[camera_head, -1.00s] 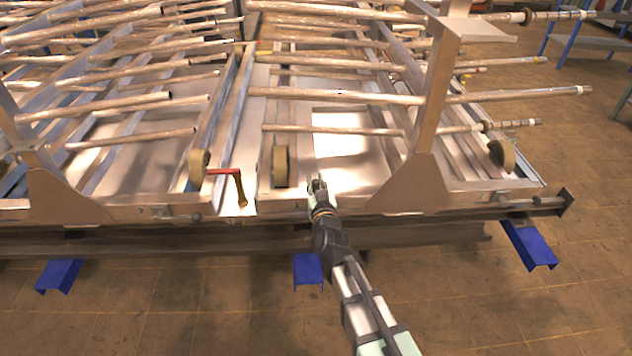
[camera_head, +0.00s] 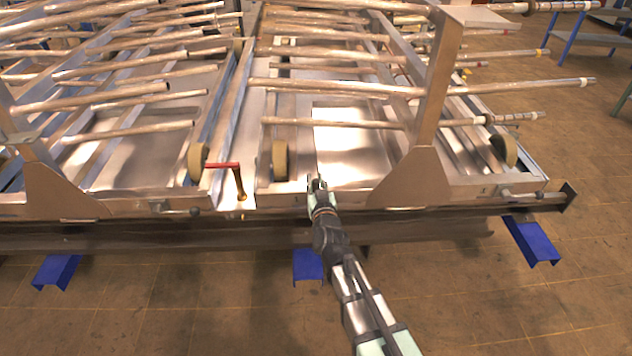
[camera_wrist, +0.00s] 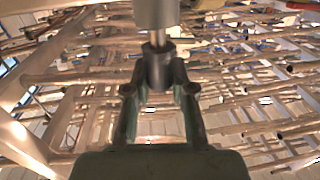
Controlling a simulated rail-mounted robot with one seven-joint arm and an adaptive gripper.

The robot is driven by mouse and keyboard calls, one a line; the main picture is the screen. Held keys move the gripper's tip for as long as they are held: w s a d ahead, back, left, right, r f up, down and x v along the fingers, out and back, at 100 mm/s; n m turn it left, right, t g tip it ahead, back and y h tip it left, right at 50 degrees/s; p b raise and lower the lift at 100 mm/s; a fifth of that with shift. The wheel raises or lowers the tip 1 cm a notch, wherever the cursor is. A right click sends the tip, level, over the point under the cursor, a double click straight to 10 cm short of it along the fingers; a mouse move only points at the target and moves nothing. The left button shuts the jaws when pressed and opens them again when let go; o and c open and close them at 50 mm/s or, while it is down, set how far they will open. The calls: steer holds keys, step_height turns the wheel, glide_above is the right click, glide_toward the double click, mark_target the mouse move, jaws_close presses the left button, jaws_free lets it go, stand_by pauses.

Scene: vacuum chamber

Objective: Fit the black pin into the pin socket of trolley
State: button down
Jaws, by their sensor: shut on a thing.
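My gripper (camera_wrist: 158,92) is shut on a grey cylindrical piece (camera_wrist: 157,68), which I take to be the black pin. A thin shaft and a wider light-grey cylinder continue from it toward the top of the wrist view. In the head view my gripper (camera_head: 317,184) is at the front edge of the metal trolley (camera_head: 370,195), right of a tan wheel (camera_head: 280,161). The pin is too small to make out there. I cannot pick out the pin socket in either view, nor tell whether the pin touches the trolley.
A red-handled lever (camera_head: 238,178) stands left of the wheel. Long metal tubes (camera_head: 335,88) cross above the trolley, and an upright post (camera_head: 437,95) rises right of my gripper. Blue supports (camera_head: 308,265) stand under the dark front rail. The floor in front is clear.

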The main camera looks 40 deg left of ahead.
steer(key=shift+f, duration=0.1)
steer(key=shift+f+b, duration=0.6)
steer(key=shift+f, duration=0.1)
steer(key=c, duration=0.9)
jaws_free()
steer(key=v, duration=1.2)
